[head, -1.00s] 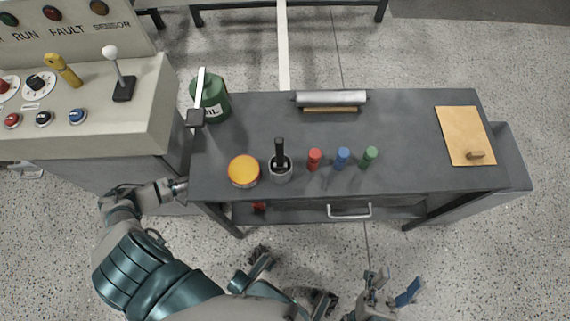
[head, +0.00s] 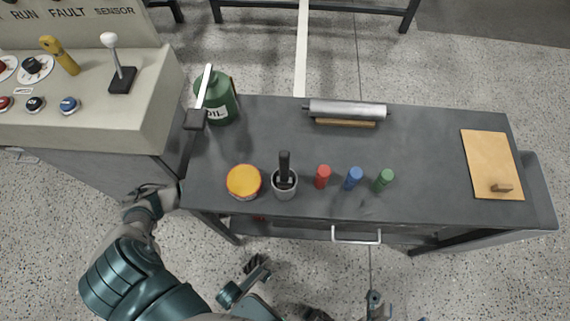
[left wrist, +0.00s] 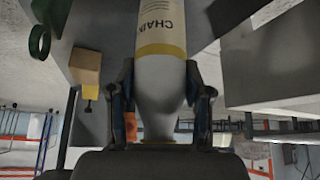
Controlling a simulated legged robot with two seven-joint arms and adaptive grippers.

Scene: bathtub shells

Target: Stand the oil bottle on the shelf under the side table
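In the left wrist view, the oil bottle (left wrist: 160,40), pale with a yellow band and lettering starting "CHAIN", lies between the fingers of my left gripper (left wrist: 160,88). The fingers appear closed on both sides of its narrowing part. In the head view, my left forearm (head: 153,200) reaches the left end of the dark side table (head: 420,140); the gripper's fingertips and the bottle are hidden there. The lower shelf (head: 285,231) shows only as a strip below the tabletop's front edge. What may be my right gripper (head: 375,302) is largely cut off at the bottom edge.
A control console (head: 90,115) stands left. A front handle (head: 356,240) sticks out.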

